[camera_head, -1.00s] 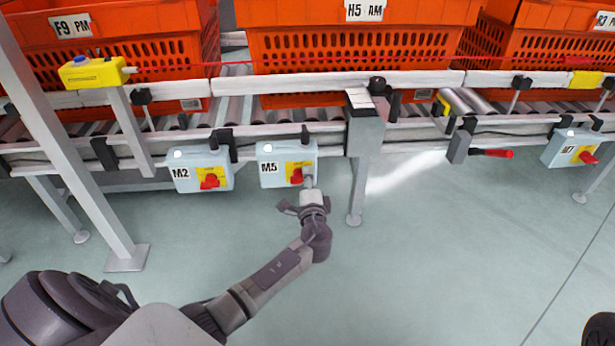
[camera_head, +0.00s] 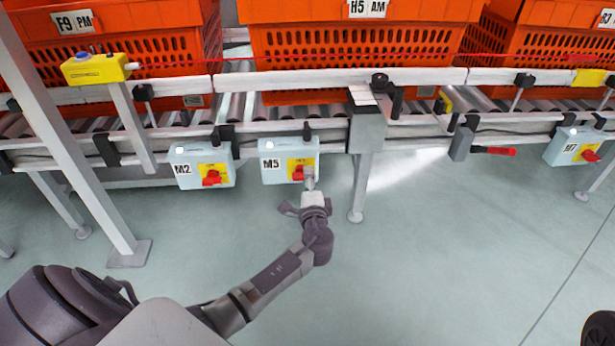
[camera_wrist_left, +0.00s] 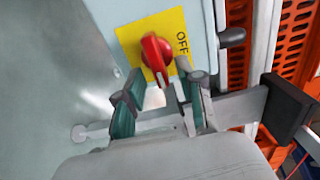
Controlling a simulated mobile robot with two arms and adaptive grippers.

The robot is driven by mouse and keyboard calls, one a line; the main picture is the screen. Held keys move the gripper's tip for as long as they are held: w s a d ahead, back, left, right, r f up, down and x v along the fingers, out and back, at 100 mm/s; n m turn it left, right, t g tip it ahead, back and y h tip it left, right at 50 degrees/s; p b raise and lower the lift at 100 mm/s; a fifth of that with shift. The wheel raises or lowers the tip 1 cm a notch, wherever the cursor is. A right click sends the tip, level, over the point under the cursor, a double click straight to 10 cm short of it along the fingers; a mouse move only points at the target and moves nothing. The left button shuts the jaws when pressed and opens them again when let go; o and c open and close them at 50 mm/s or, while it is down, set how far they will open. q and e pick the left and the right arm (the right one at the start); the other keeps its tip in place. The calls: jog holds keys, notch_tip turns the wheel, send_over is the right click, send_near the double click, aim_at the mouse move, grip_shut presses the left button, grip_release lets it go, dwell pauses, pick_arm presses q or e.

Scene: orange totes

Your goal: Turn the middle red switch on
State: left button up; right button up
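The middle red switch (camera_head: 297,173) is a red rotary knob on a yellow plate on the light blue box marked M5 (camera_head: 273,165), hung under the conveyor. In the left wrist view the red knob (camera_wrist_left: 156,58) stands just beyond my fingertips, with the word OFF beside it. My left gripper (camera_head: 310,183) is right at the lower right of the knob in the head view. In the left wrist view its two fingers (camera_wrist_left: 156,88) are apart, with nothing clearly held between them; whether they touch the knob I cannot tell.
Boxes M2 (camera_head: 202,166) and M7 (camera_head: 577,147), each with a red switch, hang to either side. The conveyor rail (camera_head: 270,135) runs above, carrying orange totes (camera_head: 350,48). A support leg (camera_head: 361,185) stands just right of my gripper. The floor in front is open.

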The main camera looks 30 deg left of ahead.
pick_arm(q)
jog(key=v, duration=1)
jog(key=shift+s, duration=0.25)
jog(key=shift+d, duration=0.15)
